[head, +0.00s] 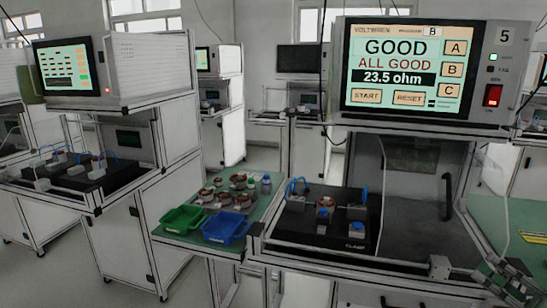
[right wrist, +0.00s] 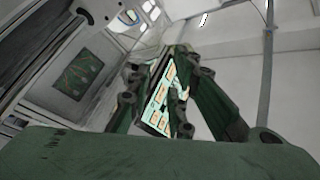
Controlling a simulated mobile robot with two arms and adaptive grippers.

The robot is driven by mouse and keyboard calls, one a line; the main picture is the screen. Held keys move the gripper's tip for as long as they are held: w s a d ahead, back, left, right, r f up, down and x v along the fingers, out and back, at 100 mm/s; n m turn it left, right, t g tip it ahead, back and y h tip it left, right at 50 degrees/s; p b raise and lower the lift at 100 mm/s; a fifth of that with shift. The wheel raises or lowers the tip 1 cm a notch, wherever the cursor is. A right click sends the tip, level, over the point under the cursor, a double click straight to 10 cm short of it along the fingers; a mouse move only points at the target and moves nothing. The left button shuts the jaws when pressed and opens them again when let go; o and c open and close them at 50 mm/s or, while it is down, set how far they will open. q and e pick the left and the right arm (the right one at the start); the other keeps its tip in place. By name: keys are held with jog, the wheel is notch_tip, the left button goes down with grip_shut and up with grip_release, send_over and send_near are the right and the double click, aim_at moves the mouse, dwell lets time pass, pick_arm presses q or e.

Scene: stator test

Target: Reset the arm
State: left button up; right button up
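My right gripper (head: 507,284) is at the lower right corner of the head view, in front of the tester's right side and touching nothing that I can make out. In the right wrist view its dark green fingers (right wrist: 157,95) stand apart, with the lit screen showing in the gap and nothing held. My left gripper is in neither view. The tester's screen (head: 407,66) reads "GOOD", "ALL GOOD" and "23.5 ohm". A stator (head: 323,213) sits in the test fixture (head: 310,236) below the screen.
A green side table (head: 262,208) left of the tester holds several stators, a green bin (head: 184,219) and a blue bin (head: 226,226). A red switch (head: 493,95) is right of the screen. Another test station (head: 80,175) stands at the left.

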jog(key=s+a+f+m+g+h, duration=0.15)
jog(key=a+f+h, duration=0.75)
jog(key=a+f, duration=1.25)
jog(key=s+a+f+n+g+h, duration=0.1)
jog(key=s+a+f+g, duration=0.15)
jog(key=s, duration=0.35)
jog(key=s+a+f+n+g+h, duration=0.1)
jog(key=s+a+g, duration=0.25)
jog(key=s, duration=0.25)
jog(key=s+a+r+n+g+h, duration=0.1)
jog(key=s+g, duration=0.2)
jog(key=s, duration=0.6)
jog(key=s+a+r+n+g, duration=0.1)
jog(key=s+a+n+g, duration=0.15)
jog(key=s, duration=0.55)
notch_tip(320, 180, down, 26)
jog(key=s+f+g, duration=0.1)
jog(key=s+g, duration=0.1)
jog(key=s+d+f, duration=0.2)
jog(key=s+f, duration=0.5)
jog(key=s, duration=0.1)
jog(key=s+d+f, duration=0.1)
jog(key=s+f, duration=0.7)
jog(key=shift+s+d+f+g, duration=0.3)
jog(key=shift+s+d+g, duration=0.1)
